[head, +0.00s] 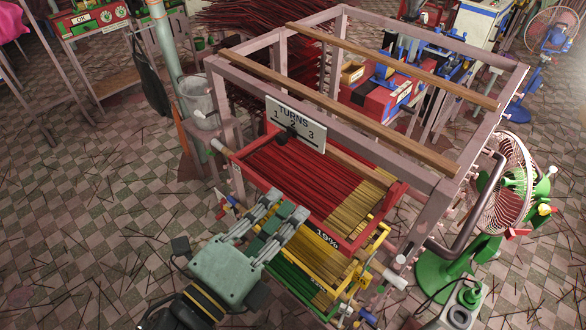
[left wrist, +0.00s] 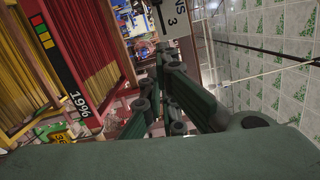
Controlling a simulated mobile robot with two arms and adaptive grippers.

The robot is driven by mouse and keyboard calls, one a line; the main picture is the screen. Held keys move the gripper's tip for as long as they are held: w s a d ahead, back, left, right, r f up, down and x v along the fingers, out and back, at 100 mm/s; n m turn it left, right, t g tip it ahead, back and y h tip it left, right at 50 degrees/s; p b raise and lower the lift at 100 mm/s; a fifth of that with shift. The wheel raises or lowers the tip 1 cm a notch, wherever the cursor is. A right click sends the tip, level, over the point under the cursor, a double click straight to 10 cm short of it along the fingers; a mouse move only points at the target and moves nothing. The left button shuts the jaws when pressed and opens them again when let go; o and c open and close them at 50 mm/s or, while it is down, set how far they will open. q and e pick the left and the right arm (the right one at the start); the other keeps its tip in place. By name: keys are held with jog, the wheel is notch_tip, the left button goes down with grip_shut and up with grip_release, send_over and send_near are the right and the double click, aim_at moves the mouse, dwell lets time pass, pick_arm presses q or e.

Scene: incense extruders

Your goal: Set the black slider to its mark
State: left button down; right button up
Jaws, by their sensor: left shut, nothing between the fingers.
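The white sign (head: 297,124) reads TURNS with the numbers 1, 2 and 3 and stands at the back edge of the red tray. The black slider (head: 286,134) sits on the sign's line, just below the numbers, near the 2; its exact setting is too small to tell. Part of the sign with the 3 also shows at the top of the left wrist view (left wrist: 174,18). My left gripper (head: 287,204) is shut and empty over the front left of the trays, in front of and below the sign, apart from the slider. Its green fingers (left wrist: 168,62) point towards the sign.
The red tray (head: 278,205) holds dark red and tan sticks and is marked 19%. A yellow tray (head: 345,262) lies below it. A pinkish metal frame (head: 400,158) with wooden bars surrounds the trays. A green fan (head: 508,185) stands at right.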

aim_at(280, 144)
pick_arm(q)
jog(key=w+d+p, duration=0.2)
jog(key=w, duration=0.7)
jog(key=shift+r, duration=0.4)
jog(key=shift+d, duration=0.1)
jog(key=shift+w, duration=0.1)
jog(key=w+a+p, duration=0.1)
jog(key=w+a, duration=0.2)
jog(key=shift+w+a+r, duration=0.1)
jog(key=shift+w+a, duration=0.2)
jog(key=shift+a, duration=0.05)
